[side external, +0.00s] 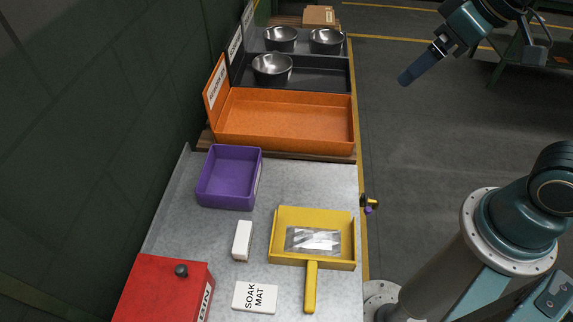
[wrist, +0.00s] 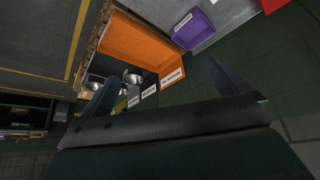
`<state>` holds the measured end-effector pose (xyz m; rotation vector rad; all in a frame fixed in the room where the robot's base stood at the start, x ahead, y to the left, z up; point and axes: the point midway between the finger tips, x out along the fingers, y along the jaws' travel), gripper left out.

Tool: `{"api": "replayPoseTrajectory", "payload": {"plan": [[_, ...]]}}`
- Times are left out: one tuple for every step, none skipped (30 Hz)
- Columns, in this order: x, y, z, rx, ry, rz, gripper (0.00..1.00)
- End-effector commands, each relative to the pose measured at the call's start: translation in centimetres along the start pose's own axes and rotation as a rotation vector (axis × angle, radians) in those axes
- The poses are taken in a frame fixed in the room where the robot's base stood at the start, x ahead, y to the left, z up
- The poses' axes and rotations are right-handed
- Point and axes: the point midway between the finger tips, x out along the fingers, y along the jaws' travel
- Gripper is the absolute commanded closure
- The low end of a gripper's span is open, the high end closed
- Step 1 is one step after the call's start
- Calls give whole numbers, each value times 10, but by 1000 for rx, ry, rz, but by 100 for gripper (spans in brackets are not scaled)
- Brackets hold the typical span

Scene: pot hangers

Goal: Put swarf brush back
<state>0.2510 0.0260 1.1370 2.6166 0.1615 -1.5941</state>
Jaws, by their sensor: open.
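I cannot make out a swarf brush in either view. A yellow dustpan (side external: 311,285) lies on the grey bench with its handle toward the front, and a clear bag with pale contents (side external: 313,240) lies in it. A small brass-coloured fitting with a purple part (side external: 369,204) is at the bench's right edge; what it is I cannot tell. My gripper (side external: 408,78) is raised over the floor at the upper right, away from the bench. In the wrist view its two fingers (wrist: 162,70) are spread, with nothing visible between them.
A purple bin (side external: 228,204), a white block (side external: 242,240), a soak mat box (side external: 255,297) and a red bin (side external: 160,285) stand on the bench. Behind are a labelled orange tray (side external: 285,136) and dark trays with metal bowls (side external: 272,68).

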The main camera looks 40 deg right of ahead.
Motion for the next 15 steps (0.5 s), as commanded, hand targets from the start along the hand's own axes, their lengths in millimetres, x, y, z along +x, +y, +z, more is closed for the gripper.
{"api": "replayPoseTrajectory", "payload": {"plan": [[-9,4,9,20,9,10,0],[-13,6,14,29,10,14,0],[-18,8,22,42,12,20,0],[-21,10,27,52,12,24,0],[-24,11,32,60,13,28,0],[-28,12,38,71,14,33,0],[-31,13,42,79,15,36,0],[-33,14,46,86,15,39,0],[-35,15,51,95,15,43,0],[-37,16,54,100,16,45,0],[-38,16,56,104,17,47,0],[-39,16,59,109,16,49,0],[-40,17,61,112,16,50,0],[-40,17,62,115,16,51,0],[-41,17,63,117,15,52,0]]}}
